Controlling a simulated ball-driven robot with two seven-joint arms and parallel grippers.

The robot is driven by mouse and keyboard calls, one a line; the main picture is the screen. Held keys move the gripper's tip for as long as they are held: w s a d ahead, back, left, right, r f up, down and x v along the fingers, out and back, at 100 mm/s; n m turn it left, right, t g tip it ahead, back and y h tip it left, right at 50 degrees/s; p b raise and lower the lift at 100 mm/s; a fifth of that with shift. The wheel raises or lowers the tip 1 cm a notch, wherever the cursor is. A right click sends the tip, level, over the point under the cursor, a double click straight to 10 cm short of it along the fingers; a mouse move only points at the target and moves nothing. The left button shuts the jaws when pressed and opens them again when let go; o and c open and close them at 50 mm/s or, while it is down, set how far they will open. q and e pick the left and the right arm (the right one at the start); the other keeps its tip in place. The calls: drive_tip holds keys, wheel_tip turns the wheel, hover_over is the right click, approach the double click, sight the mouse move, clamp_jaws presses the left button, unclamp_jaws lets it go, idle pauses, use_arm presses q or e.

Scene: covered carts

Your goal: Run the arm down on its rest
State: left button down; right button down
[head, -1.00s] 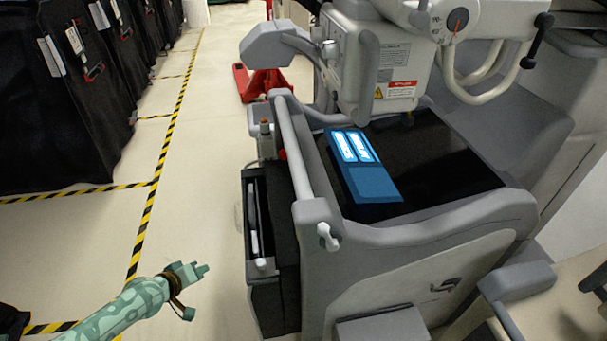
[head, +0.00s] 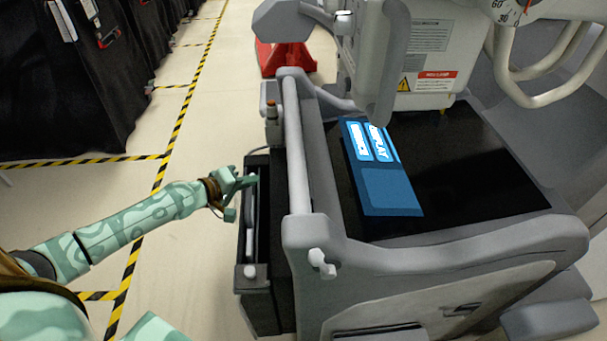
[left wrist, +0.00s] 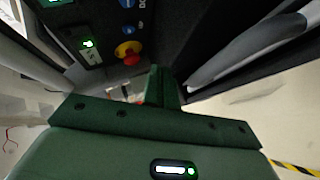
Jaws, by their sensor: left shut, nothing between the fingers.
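The grey-white arm head (head: 415,60), with a yellow warning label, hangs over the dark top of a wheeled grey machine in the head view. Its rest cannot be made out clearly; a small brass pin (head: 441,116) shows below the head, and I cannot tell whether they touch. My left gripper (head: 244,196) is shut and empty at the outer edge of the black side bin (head: 252,272). In the left wrist view its fingers (left wrist: 160,88) point toward a dark panel with a red-and-yellow button (left wrist: 128,52) and a green-lit switch (left wrist: 88,44). My right gripper is out of sight.
A blue-lit screen (head: 385,175) is on the machine's top. Black covered carts (head: 75,90) stand at the left. Taped floor between is clear.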

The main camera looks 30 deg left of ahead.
use_arm(q)
drive_tip(key=w+d+p, duration=0.1)
drive_tip(key=d, duration=0.1)
drive_tip(key=w+d+p, duration=0.2)
drive_tip(key=d+p, duration=0.1)
drive_tip(key=shift+w+d+r, duration=0.2)
drive_tip(key=shift+d, duration=0.15)
drive_tip(key=shift+w+d+f, duration=0.2)
drive_tip(key=shift+w+d, duration=0.4)
drive_tip(key=shift+d, duration=0.35)
drive_tip(key=shift+d+p, duration=0.1)
drive_tip(key=shift+p, duration=0.2)
idle(1.1)
drive_tip(key=shift+w+d, duration=0.2)
drive_tip(key=shift+d, duration=0.05)
